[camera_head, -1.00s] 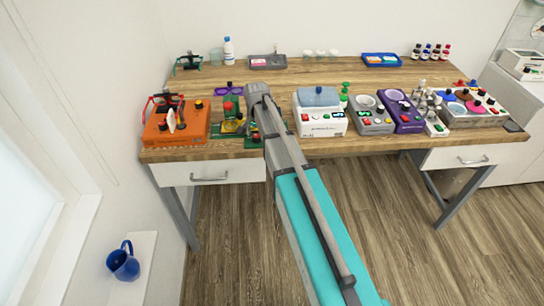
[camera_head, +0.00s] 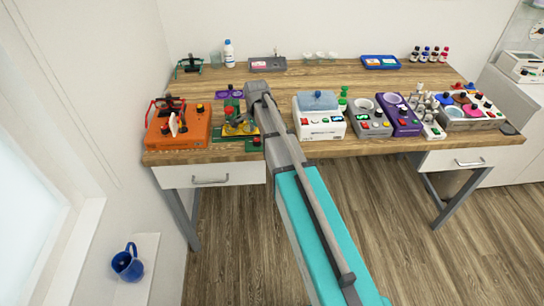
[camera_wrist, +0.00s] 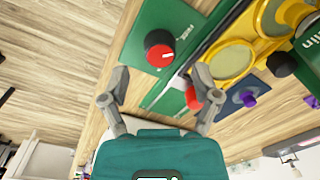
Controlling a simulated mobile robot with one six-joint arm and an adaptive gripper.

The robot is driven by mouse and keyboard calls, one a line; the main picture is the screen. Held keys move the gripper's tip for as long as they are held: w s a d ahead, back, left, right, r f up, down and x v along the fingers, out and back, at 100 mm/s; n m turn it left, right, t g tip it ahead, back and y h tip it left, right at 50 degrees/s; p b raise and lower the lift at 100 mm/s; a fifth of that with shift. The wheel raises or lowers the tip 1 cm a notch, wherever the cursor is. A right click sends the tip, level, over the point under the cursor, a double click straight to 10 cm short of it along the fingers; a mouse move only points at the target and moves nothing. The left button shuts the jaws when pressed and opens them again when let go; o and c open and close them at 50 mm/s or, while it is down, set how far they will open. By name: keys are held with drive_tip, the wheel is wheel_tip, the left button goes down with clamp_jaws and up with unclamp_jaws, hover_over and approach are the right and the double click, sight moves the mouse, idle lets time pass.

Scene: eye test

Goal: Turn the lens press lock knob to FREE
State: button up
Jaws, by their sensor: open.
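The lens press (camera_head: 240,128) is a green and yellow device left of the middle of the bench, partly hidden by my arm in the head view. In the wrist view its green base (camera_wrist: 185,25) carries a red-topped black knob (camera_wrist: 160,54) with a white pointer line toward the right of the picture. White lettering beside the knob is too small to read surely. My gripper (camera_wrist: 160,76) is open and empty. Its fingers stand apart, one toward each side of the knob in the picture, with the knob beyond the tips and no contact visible.
Another red knob (camera_wrist: 193,98) shows by the right finger. Yellow rings (camera_wrist: 230,60) and a black knob (camera_wrist: 281,64) lie to the right. An orange device (camera_head: 180,132) stands left of the press, a white device (camera_head: 319,122) right. Bare wood is at the wrist view's left.

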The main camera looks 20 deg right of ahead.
sight(258, 140)
drive_tip(key=shift+r+p, duration=5.05)
drive_tip(key=shift+r, duration=0.35)
drive_tip(key=s+f+n+b, duration=0.2)
drive_tip(key=s+n, duration=1.1)
drive_tip(key=s, duration=1)
drive_tip(key=shift+a+n, duration=0.3)
drive_tip(key=shift+a, duration=0.15)
